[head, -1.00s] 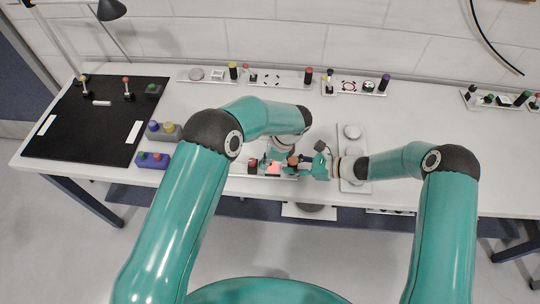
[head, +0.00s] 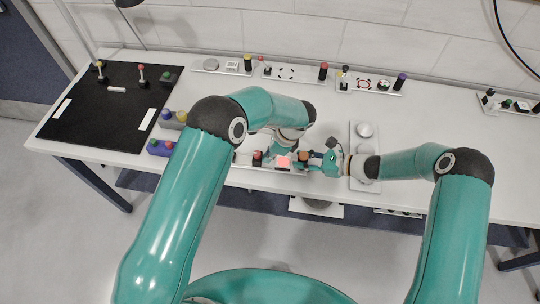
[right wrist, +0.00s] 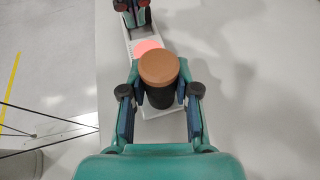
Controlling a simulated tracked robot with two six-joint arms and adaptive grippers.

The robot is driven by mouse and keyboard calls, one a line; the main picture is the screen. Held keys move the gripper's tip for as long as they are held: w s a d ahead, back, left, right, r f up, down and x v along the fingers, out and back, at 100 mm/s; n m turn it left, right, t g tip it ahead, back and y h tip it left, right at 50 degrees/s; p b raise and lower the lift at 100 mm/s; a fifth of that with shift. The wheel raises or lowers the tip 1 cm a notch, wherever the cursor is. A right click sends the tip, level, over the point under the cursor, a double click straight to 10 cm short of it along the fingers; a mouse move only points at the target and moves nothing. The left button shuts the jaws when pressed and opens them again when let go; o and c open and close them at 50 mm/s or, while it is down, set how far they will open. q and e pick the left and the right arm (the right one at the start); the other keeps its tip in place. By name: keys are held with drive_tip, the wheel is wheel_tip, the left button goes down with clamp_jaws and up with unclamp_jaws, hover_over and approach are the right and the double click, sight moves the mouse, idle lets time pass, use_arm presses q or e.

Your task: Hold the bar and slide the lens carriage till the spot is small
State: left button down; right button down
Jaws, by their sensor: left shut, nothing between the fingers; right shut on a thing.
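A pale bar (head: 238,161) lies near the table's front edge, partly hidden by my left arm. A pinkish-red spot (head: 283,162) glows on it, and the spot also shows in the right wrist view (right wrist: 149,46). A dark cylinder with a copper-coloured top (head: 304,155) stands at the bar's right end. My right gripper (right wrist: 160,92) is shut on this copper-topped cylinder (right wrist: 159,66), one finger on each side. My left gripper (head: 284,152) is shut and empty, low over the bar behind the spot. A dark post with a red top (head: 257,157) stands left of the spot.
Several similar fixtures (head: 285,75) line the table's back. A white plate (head: 363,150) with round discs lies right of my right gripper. The table between bar and back row looks clear.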

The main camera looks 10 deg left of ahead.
use_arm(q)
drive_tip(key=v, duration=0.9)
drive_tip(key=shift+d+r, duration=0.15)
drive_tip(key=shift+r, duration=0.25)
drive_tip(key=shift+w+f, duration=0.1)
drive_tip(key=x, duration=1)
drive_tip(key=shift+w+d, duration=0.1)
drive_tip(key=shift+w, duration=0.05)
